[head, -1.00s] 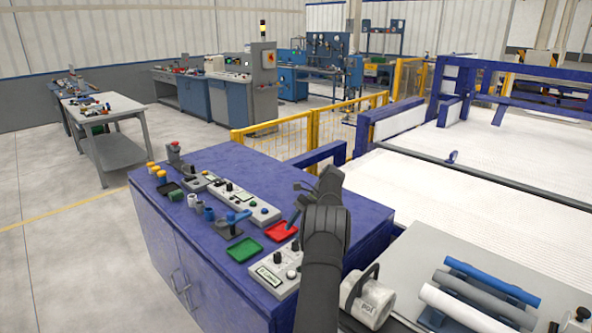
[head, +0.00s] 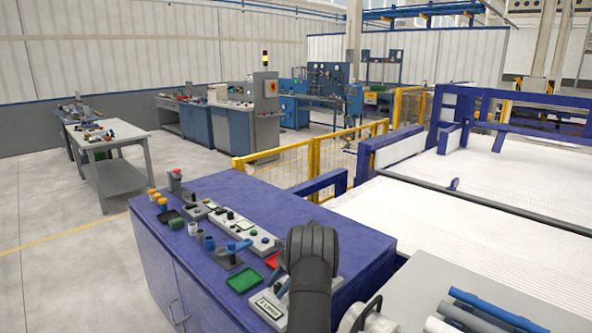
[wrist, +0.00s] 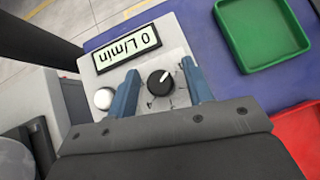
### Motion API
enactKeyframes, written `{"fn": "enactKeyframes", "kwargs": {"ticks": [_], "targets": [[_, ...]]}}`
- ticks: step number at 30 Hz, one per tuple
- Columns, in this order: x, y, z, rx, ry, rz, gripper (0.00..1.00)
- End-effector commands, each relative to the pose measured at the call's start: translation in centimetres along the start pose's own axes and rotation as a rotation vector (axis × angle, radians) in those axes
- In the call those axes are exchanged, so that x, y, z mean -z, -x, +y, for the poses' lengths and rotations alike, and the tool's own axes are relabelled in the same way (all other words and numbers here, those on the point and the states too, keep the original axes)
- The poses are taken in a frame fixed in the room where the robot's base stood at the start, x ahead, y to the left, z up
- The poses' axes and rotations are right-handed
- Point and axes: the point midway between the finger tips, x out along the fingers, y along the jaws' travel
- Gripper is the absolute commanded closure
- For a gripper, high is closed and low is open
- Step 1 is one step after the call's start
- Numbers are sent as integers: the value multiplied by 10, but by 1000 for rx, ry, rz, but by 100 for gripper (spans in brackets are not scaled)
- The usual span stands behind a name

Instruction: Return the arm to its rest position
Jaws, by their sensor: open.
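My gripper shows in the wrist view (wrist: 160,84), with two blue-grey fingers apart and nothing between them. The fingers point over a grey control box (wrist: 181,62) with a "0 L/min" display (wrist: 126,48) and a black knob (wrist: 160,83). The knob appears between the fingers; whether they touch the box I cannot tell.
A green tray (head: 243,280) and a red tray (head: 272,260) lie by the box, the red one partly hidden by my arm. Long blue (head: 488,308) and grey pipes lie at the lower right. A white ribbed bed (head: 450,235) and yellow fence (head: 285,162) are behind.

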Motion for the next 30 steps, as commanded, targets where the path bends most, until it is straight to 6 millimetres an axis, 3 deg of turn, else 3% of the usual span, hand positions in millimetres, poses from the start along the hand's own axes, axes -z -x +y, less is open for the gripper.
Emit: {"fn": "enactKeyframes", "kwargs": {"ticks": [11, 21, 30], "targets": [[1, 10, 0, 2, 0, 1, 53], [2, 66, 0, 3, 0, 1, 53], [1, 104, 0, 2, 0, 1, 53]]}}
